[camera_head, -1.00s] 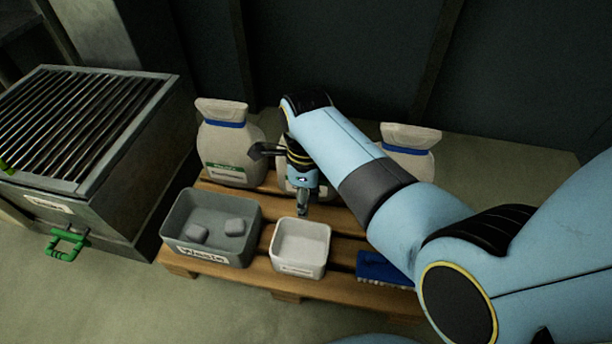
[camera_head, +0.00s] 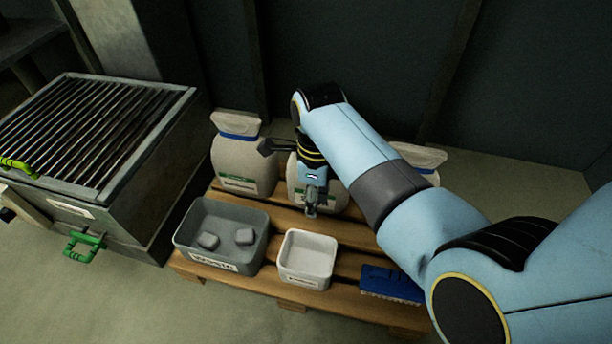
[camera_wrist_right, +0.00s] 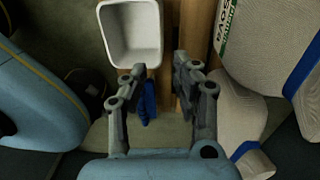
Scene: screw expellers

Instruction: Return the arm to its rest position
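My right arm reaches in from the right in the head view, over a wooden pallet (camera_head: 289,303). Its right gripper (camera_head: 311,210) hangs in front of the middle white bag, behind the small white bin (camera_head: 307,260). In the right wrist view, the two fingers of the right gripper (camera_wrist_right: 160,72) stand apart with nothing between them. That view also shows the white bin (camera_wrist_right: 131,35) beyond the fingertips and part of a blue brush (camera_wrist_right: 148,100) between the fingers, lower down. My left gripper is not in view.
A grey waste bin (camera_head: 218,262) with two lumps stands left of the white bin. The blue brush (camera_head: 390,284) lies on the right. White bags (camera_head: 243,165) line the back. A slatted metal machine (camera_head: 190,100) with a green handle (camera_head: 84,243) stands at left.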

